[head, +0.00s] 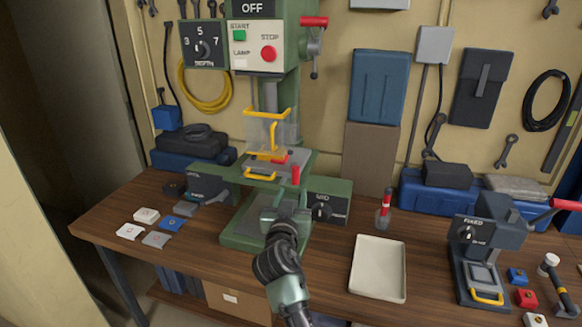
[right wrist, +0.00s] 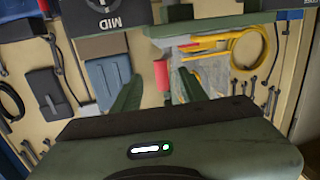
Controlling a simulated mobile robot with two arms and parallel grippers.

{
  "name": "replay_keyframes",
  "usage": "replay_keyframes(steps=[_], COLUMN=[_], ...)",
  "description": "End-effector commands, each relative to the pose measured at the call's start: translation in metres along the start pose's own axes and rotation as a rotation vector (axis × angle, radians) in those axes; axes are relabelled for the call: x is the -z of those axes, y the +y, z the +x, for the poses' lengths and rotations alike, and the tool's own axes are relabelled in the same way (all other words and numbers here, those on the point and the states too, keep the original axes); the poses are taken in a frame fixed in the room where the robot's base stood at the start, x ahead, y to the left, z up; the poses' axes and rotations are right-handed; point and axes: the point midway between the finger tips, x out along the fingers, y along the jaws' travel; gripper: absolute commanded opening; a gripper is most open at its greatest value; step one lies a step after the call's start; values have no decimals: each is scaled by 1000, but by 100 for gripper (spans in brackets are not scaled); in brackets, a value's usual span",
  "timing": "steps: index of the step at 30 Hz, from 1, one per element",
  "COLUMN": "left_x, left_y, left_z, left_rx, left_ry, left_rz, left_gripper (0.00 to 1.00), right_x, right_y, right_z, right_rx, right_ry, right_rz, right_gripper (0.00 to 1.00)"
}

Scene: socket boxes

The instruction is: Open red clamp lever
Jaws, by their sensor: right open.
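The red clamp lever (head: 296,174) stands upright at the front right of the clamp on the green drill press table (head: 308,160). My right gripper (head: 284,212) is just below and in front of it, open and empty. In the right wrist view the red lever (right wrist: 161,75) shows between the two open green fingers (right wrist: 158,92), beyond their tips, and no contact is visible. A grey plate with a small red part (head: 280,158) lies under the yellow-framed guard (head: 268,130). My left gripper is not in view.
The black MID knob (head: 322,211) is close on the right of my right gripper. A cream tray (head: 378,268) and a red-topped bottle (head: 384,208) stand further right. A fixture with another red lever (head: 566,204) is at far right. Small socket plates (head: 146,215) lie at left.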

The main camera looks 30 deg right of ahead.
Motion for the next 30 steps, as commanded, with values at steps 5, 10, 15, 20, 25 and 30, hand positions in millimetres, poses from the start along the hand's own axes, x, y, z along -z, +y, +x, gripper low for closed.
replay_keyframes(steps=[5,10,15,20,25,30], left_x=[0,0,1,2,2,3], left_y=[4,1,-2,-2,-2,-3], left_z=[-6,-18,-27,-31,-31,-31], left_rx=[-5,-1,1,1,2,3], left_ry=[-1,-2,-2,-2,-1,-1], left_rz=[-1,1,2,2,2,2], left_gripper=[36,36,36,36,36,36], right_x=[27,29,29,28,26,26], right_y=[2,2,3,3,3,3], right_z=[11,36,63,78,82,82], right_rx=[-20,-19,-19,-18,-18,-18], right_ry=[48,46,45,45,44,44], right_rz=[25,23,21,24,23,24], right_gripper=[42,42,42,42,42,42])
